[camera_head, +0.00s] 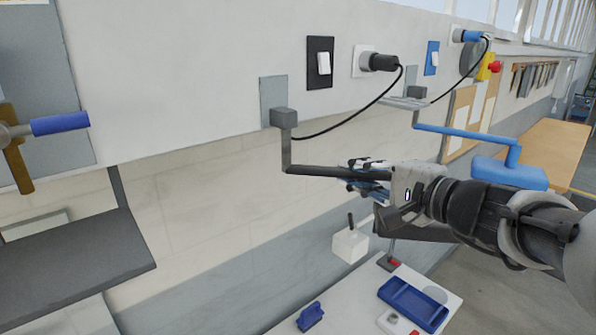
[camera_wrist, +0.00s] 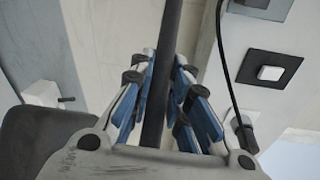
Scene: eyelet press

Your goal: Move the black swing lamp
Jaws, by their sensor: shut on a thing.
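The black swing lamp has a grey hinge block (camera_head: 283,117) on a wall plate. Its black arm (camera_head: 312,170) drops from the block, then runs right to my gripper (camera_head: 366,176). In the wrist view the dark arm (camera_wrist: 167,50) passes between the blue finger pads of my gripper (camera_wrist: 165,95), which is shut around it. A dark lamp head (camera_head: 415,232) shows partly behind and below my gripper; a dark rounded shape, seemingly the same head, is at the wrist view's lower left (camera_wrist: 40,145).
A blue swing lamp (camera_head: 510,172) hangs farther right along the wall. A black cord runs from the black plug (camera_head: 383,62) to the black lamp's hinge. A white box with a black lever (camera_head: 350,245) is below my gripper. A white bench (camera_head: 350,300) holds blue items.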

